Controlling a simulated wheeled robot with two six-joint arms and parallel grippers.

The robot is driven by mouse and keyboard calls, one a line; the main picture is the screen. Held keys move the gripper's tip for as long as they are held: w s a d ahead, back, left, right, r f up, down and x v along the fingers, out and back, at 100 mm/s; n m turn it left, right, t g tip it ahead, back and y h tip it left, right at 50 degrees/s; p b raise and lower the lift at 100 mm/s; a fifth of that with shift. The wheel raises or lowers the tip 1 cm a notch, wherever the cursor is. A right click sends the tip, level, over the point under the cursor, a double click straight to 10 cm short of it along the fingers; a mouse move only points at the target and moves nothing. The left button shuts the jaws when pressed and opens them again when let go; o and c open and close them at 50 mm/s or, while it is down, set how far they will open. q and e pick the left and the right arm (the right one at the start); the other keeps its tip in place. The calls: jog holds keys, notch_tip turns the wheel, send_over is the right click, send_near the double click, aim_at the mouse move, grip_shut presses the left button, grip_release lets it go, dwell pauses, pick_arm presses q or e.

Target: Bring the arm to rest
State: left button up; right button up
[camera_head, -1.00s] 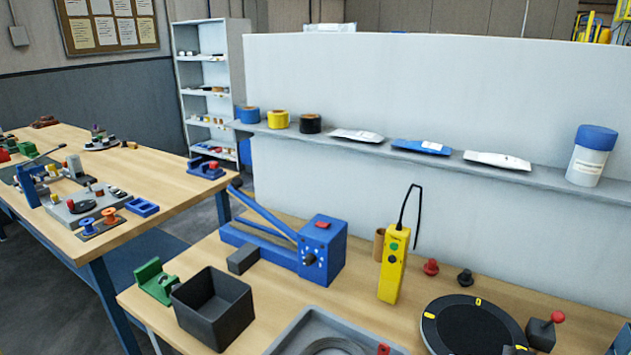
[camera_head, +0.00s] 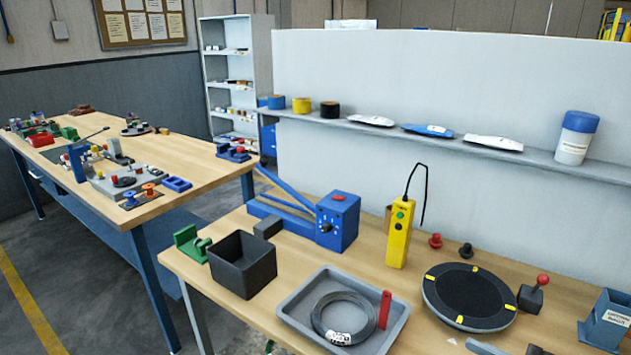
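Neither of my grippers shows in the head view, and no arm of mine can be made out. A dark wire coil (camera_head: 343,318) with a white label lies flat in a grey tray (camera_head: 292,312) at the front of the near workbench. A red piece (camera_head: 385,309) stands at the tray's right side. A round black turntable (camera_head: 468,298) with yellow marks is to the right of the tray. The bench's front edge is partly cut off by the picture.
A dark open box (camera_head: 243,265), a green clamp (camera_head: 190,243), a blue machine (camera_head: 337,222) and a yellow control box (camera_head: 399,234) stand on the bench. A blue holder (camera_head: 606,320) is at right. A second cluttered table (camera_head: 190,165) is at left, with floor between.

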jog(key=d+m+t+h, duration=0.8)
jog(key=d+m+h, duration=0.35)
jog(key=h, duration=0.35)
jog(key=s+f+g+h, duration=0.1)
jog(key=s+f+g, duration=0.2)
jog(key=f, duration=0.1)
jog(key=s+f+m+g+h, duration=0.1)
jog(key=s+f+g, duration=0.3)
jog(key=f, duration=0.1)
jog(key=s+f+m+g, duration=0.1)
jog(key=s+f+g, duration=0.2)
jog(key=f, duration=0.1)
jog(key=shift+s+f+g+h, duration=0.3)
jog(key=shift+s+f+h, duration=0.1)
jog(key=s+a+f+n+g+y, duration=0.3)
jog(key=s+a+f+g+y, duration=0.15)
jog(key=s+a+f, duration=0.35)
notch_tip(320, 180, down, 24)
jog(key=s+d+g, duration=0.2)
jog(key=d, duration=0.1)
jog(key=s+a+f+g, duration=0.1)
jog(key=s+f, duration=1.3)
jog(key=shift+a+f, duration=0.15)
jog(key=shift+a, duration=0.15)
